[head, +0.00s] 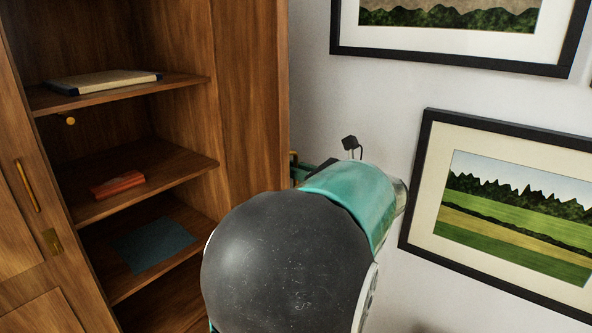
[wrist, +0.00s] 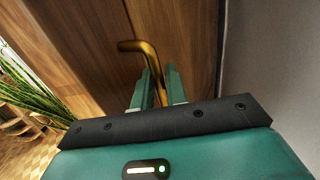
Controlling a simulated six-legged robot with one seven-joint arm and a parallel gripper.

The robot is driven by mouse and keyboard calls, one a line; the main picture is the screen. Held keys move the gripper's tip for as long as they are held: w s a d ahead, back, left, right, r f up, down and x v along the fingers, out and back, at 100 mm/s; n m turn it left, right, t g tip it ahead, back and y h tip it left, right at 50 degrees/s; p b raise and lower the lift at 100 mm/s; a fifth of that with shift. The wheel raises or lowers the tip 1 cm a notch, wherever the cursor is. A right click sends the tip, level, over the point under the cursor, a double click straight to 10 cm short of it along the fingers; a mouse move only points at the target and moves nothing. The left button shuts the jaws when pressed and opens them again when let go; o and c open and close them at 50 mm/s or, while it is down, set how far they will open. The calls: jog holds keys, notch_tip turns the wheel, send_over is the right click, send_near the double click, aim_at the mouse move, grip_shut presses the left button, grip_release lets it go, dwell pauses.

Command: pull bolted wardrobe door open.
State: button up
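The wooden wardrobe (head: 255,75) fills the left of the head view. Its shelves are exposed, and a left door panel (head: 18,238) with a thin brass handle (head: 27,186) and a small brass plate (head: 52,241) stands at the left edge. In the wrist view, a bent brass handle (wrist: 142,47) stands against brown wood (wrist: 180,30). My gripper (wrist: 158,82) has its two teal fingers on either side of the handle's bar, close together with the bar filling the gap. In the head view my arm hides the gripper and this handle.
Shelves hold a book (head: 103,81), a red object (head: 117,184) and a blue-grey flat item (head: 152,244). Framed pictures (head: 425,175) hang on the white wall (head: 335,105) at right. A green plant (wrist: 30,95) stands left in the wrist view.

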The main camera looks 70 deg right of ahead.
jog(key=shift+s, duration=0.1)
jog(key=v, duration=1.3)
jog(key=shift+s, duration=0.3)
jog(key=shift+a, duration=0.15)
